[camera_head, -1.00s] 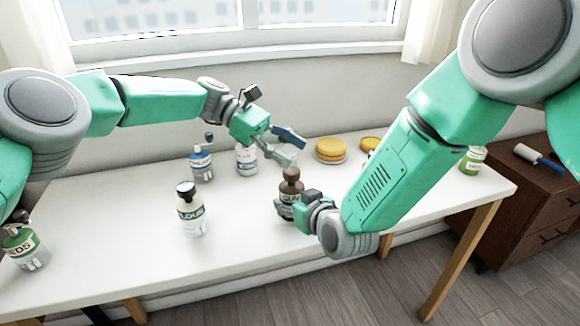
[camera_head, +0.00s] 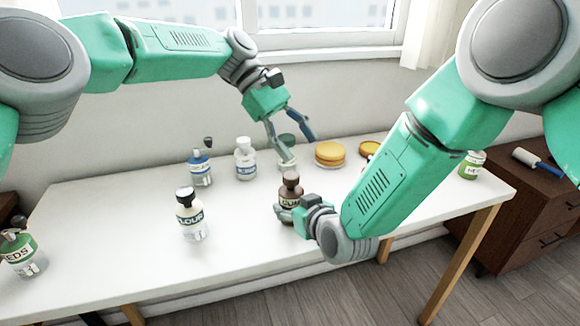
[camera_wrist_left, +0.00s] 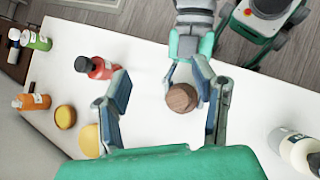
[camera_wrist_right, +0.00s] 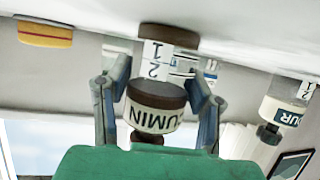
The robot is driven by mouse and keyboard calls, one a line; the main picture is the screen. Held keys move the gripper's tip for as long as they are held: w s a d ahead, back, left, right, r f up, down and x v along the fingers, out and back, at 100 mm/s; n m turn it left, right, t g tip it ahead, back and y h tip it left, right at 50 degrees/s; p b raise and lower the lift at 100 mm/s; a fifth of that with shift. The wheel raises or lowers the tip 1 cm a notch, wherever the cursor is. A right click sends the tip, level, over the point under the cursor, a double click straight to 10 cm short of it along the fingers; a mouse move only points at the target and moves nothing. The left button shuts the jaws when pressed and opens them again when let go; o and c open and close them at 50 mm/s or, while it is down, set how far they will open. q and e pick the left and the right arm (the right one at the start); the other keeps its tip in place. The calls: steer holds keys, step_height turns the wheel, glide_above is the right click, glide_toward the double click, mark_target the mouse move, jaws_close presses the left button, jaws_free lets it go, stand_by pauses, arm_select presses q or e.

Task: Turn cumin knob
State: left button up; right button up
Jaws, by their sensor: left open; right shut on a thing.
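The cumin jar (camera_head: 290,196) is a brown jar with a cream label and a dark brown round knob (camera_head: 291,178) on top. It stands near the front middle of the white table. My right gripper (camera_head: 285,213) is shut around the jar from the right. In the right wrist view, which is upside down, its fingers flank the CUMIN label (camera_wrist_right: 153,118). My left gripper (camera_head: 296,152) is open and points down, behind and above the jar. In the left wrist view the knob (camera_wrist_left: 181,97) shows between the open fingers, nearer the right finger, and contact cannot be told.
Yellow rounds (camera_head: 329,153) lie at the back right. A red jar (camera_wrist_left: 100,67) shows beside my left finger in its wrist view.

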mark_target(291, 174)
arm_select(q)
steer(key=m+t+y, duration=0.1)
steer(key=y, duration=0.1)
steer(key=r+m+t+y, duration=0.1)
steer(key=m+y, duration=0.1)
steer(key=shift+d+m, duration=0.1)
steer(key=shift+m, duration=0.2)
steer(key=f+m+t+y, duration=0.1)
steer(key=f, duration=0.2)
steer(key=w+f+m+t+y, duration=0.1)
steer(key=f, duration=0.2)
steer(key=a+f+m+y, duration=0.1)
steer(key=f, duration=0.2)
steer(key=shift+w+a+f+t+y, duration=0.1)
steer(key=shift+w+f+t+y, duration=0.1)
steer(key=shift+f+t+y, duration=0.15)
steer(key=c, duration=1.2)
